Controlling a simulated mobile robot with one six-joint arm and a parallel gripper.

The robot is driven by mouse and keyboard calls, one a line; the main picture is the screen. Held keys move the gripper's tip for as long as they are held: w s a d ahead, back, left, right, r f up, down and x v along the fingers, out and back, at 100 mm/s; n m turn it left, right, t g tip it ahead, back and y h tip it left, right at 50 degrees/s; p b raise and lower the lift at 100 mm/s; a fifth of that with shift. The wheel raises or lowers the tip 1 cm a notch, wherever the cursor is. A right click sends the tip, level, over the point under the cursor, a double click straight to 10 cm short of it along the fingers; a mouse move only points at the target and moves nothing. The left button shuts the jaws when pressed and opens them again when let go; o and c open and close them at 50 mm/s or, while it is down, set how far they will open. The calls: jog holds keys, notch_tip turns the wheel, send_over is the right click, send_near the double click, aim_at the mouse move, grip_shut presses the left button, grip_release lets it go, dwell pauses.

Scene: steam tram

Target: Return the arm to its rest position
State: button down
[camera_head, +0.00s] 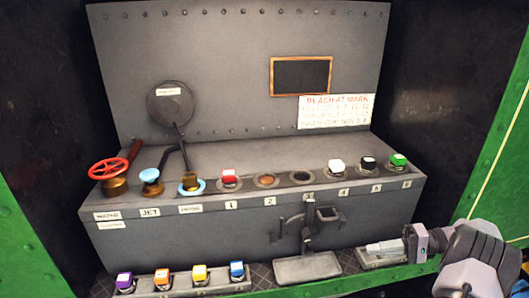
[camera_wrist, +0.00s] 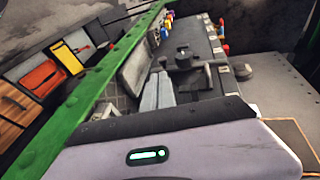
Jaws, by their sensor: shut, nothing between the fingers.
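My gripper (camera_head: 384,248) is at the lower right in the head view, reaching in from the right edge and pointing left. Its pale fingers are shut with nothing between them. They are in front of the grey console (camera_head: 250,225), near its lower right. In the wrist view the fingers (camera_wrist: 157,90) show side by side near the middle, pointing toward the console. I cannot tell whether they touch the grey ledge just below them.
A row of sockets with red, white, black and green caps (camera_head: 398,160) tops the console. A red handwheel (camera_head: 109,168) stands at left. A lower rack (camera_head: 170,291) holds several coloured caps. A grey tray (camera_head: 307,268) lies left of my gripper. A green rail (camera_wrist: 85,95) runs close by.

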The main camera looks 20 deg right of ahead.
jog(key=w+a+r+n+g+h, duration=0.1)
jog(key=a+r+g+h, duration=0.1)
jog(key=a+r, duration=0.35)
jog(key=w+a+r+g+h, duration=0.1)
jog(key=w+a+r+g, duration=0.15)
jog(key=a, duration=0.65)
jog(key=a+r+n+g+h, duration=0.1)
jog(key=a+r+g+h, duration=0.1)
jog(key=a+r, duration=0.45)
jog(key=s+a+t+h, duration=0.5)
jog(key=s+a, duration=0.9)
jog(key=a, duration=0.5)
jog(key=shift+s+r+m+h, duration=0.3)
jog(key=shift+h, duration=0.3)
jog(key=c, duration=2.2)
grip_release()
